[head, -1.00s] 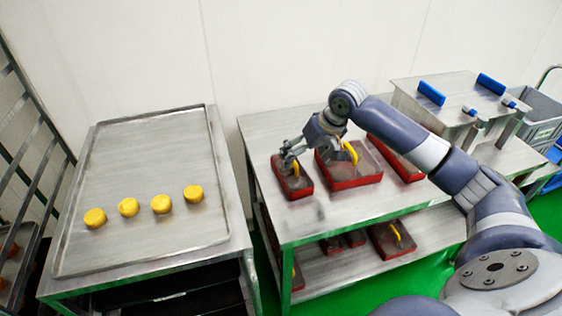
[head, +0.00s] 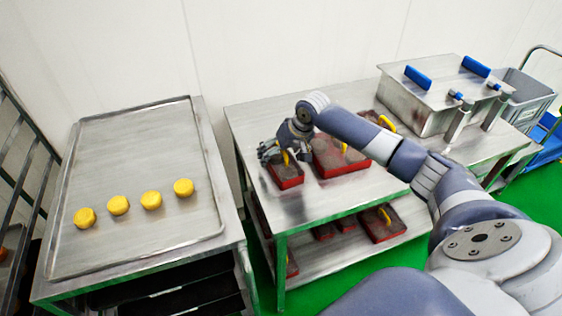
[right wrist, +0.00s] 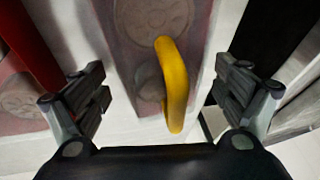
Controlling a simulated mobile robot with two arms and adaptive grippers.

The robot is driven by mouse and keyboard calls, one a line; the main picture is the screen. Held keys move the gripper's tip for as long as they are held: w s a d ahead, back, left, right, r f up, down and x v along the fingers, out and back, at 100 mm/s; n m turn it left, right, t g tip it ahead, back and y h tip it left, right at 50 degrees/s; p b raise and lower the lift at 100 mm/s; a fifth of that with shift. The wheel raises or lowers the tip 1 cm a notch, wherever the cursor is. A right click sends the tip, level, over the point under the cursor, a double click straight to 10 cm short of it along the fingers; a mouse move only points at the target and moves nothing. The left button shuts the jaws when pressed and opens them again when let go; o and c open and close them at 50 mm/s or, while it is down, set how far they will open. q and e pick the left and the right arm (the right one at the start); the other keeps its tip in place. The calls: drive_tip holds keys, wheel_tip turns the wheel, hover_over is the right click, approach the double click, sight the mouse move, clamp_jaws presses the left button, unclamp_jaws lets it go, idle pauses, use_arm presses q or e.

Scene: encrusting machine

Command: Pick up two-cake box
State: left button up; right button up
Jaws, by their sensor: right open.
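The two-cake box (head: 287,183), a small red box with a dark top and a yellow handle (head: 285,157), sits at the left end of the middle table. My right gripper (head: 272,151) is at this box, close by its handle. In the right wrist view my right gripper (right wrist: 161,93) is open. The curved yellow handle (right wrist: 176,85) stands between its two fingers, with no finger visibly touching it. Round cake shapes show faintly in the box top (right wrist: 145,15) behind the handle. My left gripper is not in view.
A larger red box (head: 325,170) stands close right of the small one, another behind my arm. More red boxes (head: 383,226) lie on the lower shelf. A metal tray (head: 140,130) with several yellow cakes is left. A lidded steel bin (head: 420,107) is right.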

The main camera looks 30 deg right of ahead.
drive_tip(key=shift+c, duration=0.8)
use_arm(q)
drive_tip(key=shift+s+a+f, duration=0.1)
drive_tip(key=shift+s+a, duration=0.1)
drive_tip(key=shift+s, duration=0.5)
use_arm(e)
drive_tip(key=c, duration=1)
